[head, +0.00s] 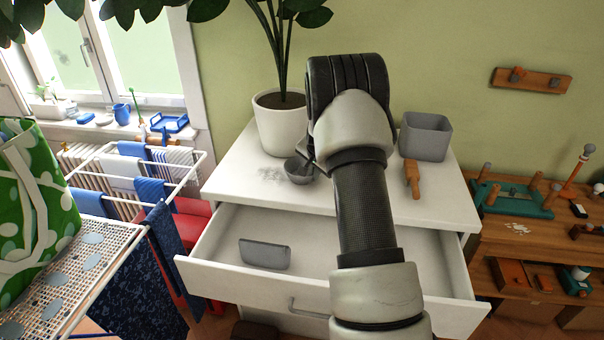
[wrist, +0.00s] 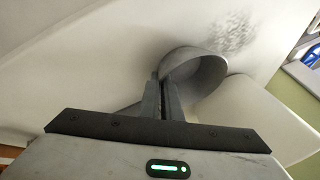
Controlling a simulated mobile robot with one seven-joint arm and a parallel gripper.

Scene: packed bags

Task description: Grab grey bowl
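The grey bowl (head: 299,172) is small and round and is at the left part of the white dresser top, in front of the plant pot. In the wrist view the bowl (wrist: 205,75) is right at my fingertips, its inside partly visible. My gripper (head: 312,154) reaches down to the bowl's right side in the head view, where my arm hides part of it. In the wrist view my two fingers (wrist: 162,92) are close together, with the bowl's rim between their tips. Whether the bowl touches the dresser top is hard to tell.
A white pot (head: 280,130) with a tall plant stands behind the bowl. A grey square bin (head: 425,138) and a wooden object (head: 412,180) are to the right. The open drawer (head: 315,240) below holds a grey item (head: 265,254). A drying rack (head: 185,180) stands left.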

